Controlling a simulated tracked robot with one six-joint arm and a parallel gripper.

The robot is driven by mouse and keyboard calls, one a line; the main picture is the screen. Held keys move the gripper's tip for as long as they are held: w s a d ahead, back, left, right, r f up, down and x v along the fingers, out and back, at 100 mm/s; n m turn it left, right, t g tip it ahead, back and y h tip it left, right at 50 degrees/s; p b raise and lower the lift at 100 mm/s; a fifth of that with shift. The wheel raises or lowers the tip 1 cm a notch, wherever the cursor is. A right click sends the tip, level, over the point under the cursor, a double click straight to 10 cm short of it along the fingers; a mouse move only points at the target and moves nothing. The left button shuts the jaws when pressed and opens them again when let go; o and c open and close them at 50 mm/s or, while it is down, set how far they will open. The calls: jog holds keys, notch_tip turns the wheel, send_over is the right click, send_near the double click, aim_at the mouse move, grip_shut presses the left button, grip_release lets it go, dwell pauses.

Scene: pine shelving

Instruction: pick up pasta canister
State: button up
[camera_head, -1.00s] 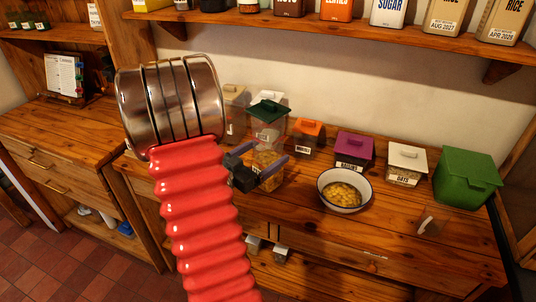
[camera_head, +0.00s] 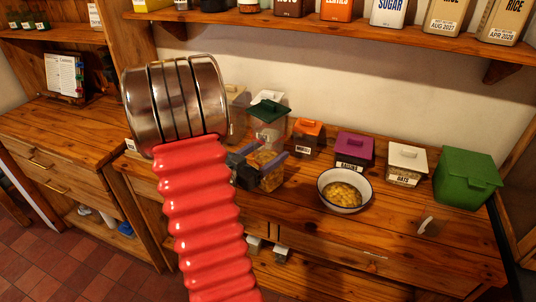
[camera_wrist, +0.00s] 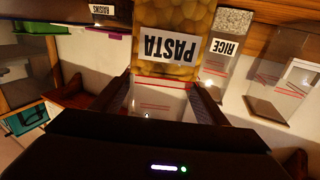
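The pasta canister (camera_head: 263,158) is a clear box with yellow pasta, standing on the wooden counter. In the wrist view, which is upside down, its PASTA label (camera_wrist: 170,47) and yellow contents fill the top middle. My gripper (camera_head: 262,163) is at the canister, with one finger on each side of it. In the wrist view the fingers (camera_wrist: 158,90) stand apart to the left and right of its clear upper part. They look spread; whether they touch its walls is not clear. Part of the canister is hidden by the gripper.
A green-lidded canister (camera_head: 268,122) stands close behind, and an orange-lidded one (camera_head: 307,137) to the right. A white bowl (camera_head: 343,190), purple-lidded (camera_head: 354,150) and white-lidded canisters (camera_head: 407,163) and a green box (camera_head: 466,178) stand further right. A shelf (camera_head: 350,30) hangs above.

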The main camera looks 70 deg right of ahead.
jog(key=c, duration=1)
jog(key=shift+r, duration=0.15)
jog(key=shift+r, duration=4.9)
